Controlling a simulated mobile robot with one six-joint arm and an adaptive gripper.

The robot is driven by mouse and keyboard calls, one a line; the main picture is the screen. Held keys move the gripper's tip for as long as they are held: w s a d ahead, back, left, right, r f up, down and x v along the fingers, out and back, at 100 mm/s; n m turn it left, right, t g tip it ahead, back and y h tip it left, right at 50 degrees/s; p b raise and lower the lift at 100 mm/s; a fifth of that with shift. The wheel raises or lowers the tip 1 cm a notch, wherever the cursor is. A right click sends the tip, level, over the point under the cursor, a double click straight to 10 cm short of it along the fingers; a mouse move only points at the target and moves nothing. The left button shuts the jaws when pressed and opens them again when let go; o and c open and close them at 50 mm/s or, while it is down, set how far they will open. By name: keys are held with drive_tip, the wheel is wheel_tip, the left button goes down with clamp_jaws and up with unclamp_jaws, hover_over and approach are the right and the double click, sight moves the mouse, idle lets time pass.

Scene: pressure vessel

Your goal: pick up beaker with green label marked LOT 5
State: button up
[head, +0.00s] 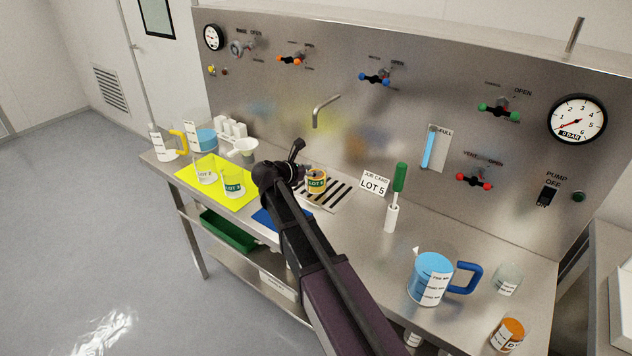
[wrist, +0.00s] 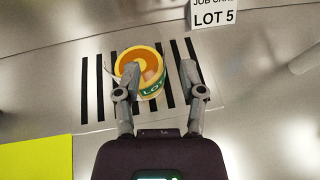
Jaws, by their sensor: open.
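A small beaker with orange-yellow contents and a green label (wrist: 150,82) stands upright on the black-striped drain plate (wrist: 88,110) in the wrist view. Its label reads "LOT", the rest being hidden or too small. The beaker also shows in the head view (head: 316,184), just right of my gripper. My gripper (wrist: 160,92) is open and empty. In the wrist view its left finger overlaps the beaker's lower left, and its right finger is well clear to the right. I cannot tell whether the left finger touches the beaker.
Another green-labelled beaker (head: 233,184) and a yellow-labelled one (head: 205,171) stand on the yellow mat (head: 193,181). A green-handled tool (head: 399,178) and a blue-filled jug (head: 431,279) are to the right. A tap (head: 325,106) overhangs.

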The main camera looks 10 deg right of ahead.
drive_tip(key=shift+b+x, duration=1.1)
drive_tip(key=shift+x, duration=1.6)
drive_tip(key=shift+w, duration=0.1)
clamp_jaws()
